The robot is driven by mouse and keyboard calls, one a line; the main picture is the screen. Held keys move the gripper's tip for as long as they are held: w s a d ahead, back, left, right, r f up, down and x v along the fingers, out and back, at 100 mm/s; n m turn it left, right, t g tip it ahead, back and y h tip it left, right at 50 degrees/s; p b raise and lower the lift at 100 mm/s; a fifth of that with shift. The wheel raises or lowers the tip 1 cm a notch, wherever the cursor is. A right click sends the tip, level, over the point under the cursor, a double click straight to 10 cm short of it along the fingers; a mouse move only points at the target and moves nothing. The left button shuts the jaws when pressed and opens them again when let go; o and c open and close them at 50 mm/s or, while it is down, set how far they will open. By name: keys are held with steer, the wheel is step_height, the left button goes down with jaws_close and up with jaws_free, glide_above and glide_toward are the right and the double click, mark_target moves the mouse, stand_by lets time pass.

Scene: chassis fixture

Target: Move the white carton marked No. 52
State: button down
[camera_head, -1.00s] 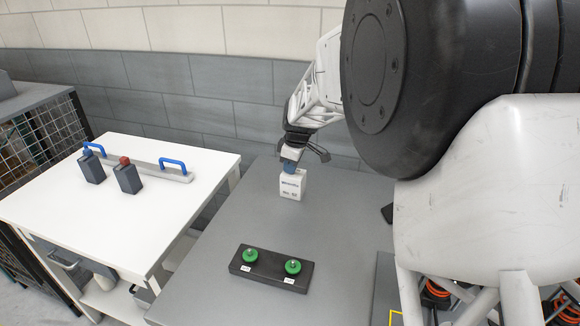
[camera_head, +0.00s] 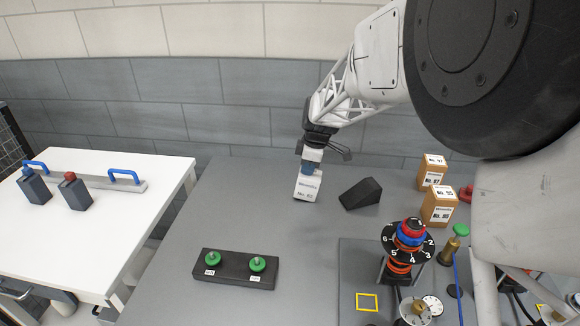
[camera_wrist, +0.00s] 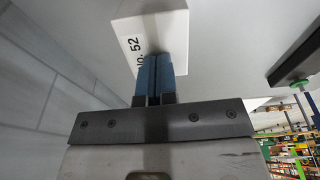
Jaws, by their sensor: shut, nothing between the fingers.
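The white carton (camera_head: 307,188) marked No. 52 is on the grey table near its back edge, directly below my fingertips in the head view. It looks slightly slanted there; I cannot tell whether it is really tilted. My gripper (camera_head: 311,168) points down at its top, with blue fingers shut and nothing between them. In the wrist view, the closed fingers (camera_wrist: 153,75) overlap the carton (camera_wrist: 123,35), and part of its "No. 52" label is hidden behind them. Whether the fingertips touch the carton is unclear.
A black wedge (camera_head: 360,193) lies right of the carton. Brown cartons (camera_head: 439,206) stand farther right, near a numbered dial (camera_head: 408,245). A black block with green knobs (camera_head: 235,268) sits in front. A yellow square outline (camera_head: 367,302) marks the right panel. The white table (camera_head: 120,225) is left.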

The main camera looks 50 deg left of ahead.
steer(key=shift+w+d+f, duration=0.15)
steer(key=shift+d+f, duration=0.3)
steer(key=shift+f, duration=0.1)
steer(key=shift+w+d+f, duration=0.15)
steer(key=shift+d+f, duration=0.25)
steer(key=shift+f, duration=0.15)
steer(key=shift+a+r, duration=0.1)
steer(key=shift+r, duration=0.7)
steer(key=shift+r, duration=0.25)
steer(key=shift+r, duration=0.2)
steer(key=shift+w, duration=0.2)
steer(key=w+d, duration=0.8)
steer(key=shift+d+r, duration=0.1)
steer(key=shift+r, duration=0.15)
